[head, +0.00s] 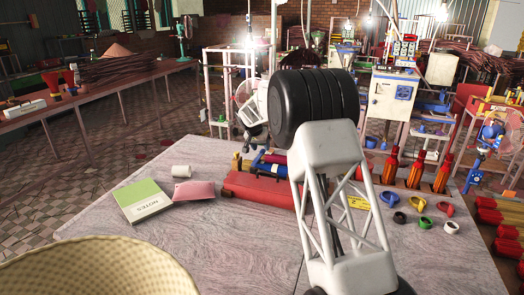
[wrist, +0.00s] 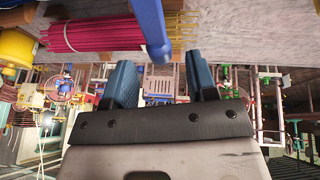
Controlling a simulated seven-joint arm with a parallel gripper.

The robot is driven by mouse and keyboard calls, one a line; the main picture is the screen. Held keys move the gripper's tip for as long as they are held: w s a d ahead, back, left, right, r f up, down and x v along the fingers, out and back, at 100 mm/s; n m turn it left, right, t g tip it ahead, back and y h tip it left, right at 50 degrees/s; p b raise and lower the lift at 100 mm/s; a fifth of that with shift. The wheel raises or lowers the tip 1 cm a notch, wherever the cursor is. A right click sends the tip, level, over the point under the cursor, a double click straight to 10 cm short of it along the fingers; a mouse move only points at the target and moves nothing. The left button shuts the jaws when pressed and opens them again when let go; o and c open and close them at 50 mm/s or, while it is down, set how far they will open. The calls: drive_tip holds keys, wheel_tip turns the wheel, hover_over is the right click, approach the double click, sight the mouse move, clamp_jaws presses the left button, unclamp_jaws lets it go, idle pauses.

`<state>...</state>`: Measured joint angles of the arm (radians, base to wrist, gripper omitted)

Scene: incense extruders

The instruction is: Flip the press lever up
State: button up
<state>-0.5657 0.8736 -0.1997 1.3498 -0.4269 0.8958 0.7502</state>
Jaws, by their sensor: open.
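A blue bar (wrist: 151,28), which looks like the press lever, comes down from the top of the wrist view. Its rounded lower end appears between the two blue fingers of my gripper (wrist: 161,70). The fingers are spread apart, with nothing held between them; I cannot tell whether either touches the bar. In the head view, a red base (head: 258,190) with a blue part (head: 272,163) on it sits mid-table, which seems to be the press. My arm hides its right side and much of my gripper.
Pink sticks (wrist: 92,32) lie beside the bar in the wrist view.

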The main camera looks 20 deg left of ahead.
drive_tip(key=shift+x, duration=1.3)
clamp_jaws()
